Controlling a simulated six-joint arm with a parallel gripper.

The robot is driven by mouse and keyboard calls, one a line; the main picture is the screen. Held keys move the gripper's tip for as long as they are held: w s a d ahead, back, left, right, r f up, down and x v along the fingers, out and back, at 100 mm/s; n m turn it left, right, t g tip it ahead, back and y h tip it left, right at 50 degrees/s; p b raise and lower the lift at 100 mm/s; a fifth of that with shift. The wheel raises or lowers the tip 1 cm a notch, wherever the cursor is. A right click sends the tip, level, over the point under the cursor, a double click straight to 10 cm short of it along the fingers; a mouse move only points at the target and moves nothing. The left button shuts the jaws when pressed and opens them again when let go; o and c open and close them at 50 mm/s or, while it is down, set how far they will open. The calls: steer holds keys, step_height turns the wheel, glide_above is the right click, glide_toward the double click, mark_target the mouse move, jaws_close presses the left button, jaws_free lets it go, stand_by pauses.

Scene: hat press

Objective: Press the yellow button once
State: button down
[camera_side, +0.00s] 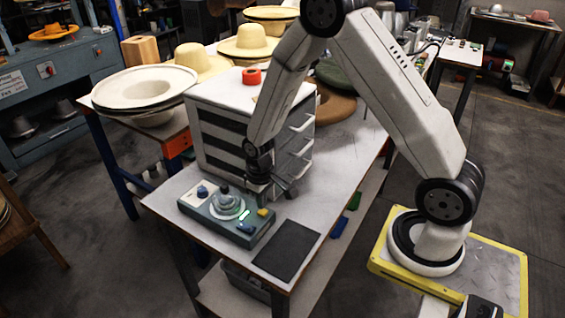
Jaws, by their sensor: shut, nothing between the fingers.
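The yellow button (262,212) is a small cap at the right end of a grey-green control box (204,212) on the table's front part. My gripper (287,192) is shut and empty. It is above and to the right of the yellow button in the picture, beside the drawer unit, and appears apart from the button. The fingertips are small and dark, so their exact height over the table is hard to tell.
The box also carries a blue knob (202,191) and a round stepped part (227,205). A white drawer unit (225,95) stands close behind. A dark mat (287,250) lies to the right. Hats (248,42) fill the rear.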

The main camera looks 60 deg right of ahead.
steer(key=shift+f, duration=1.05)
stand_by(0.9)
steer(key=shift+r, duration=1.5)
steer(key=shift+r, duration=2.45)
stand_by(2.0)
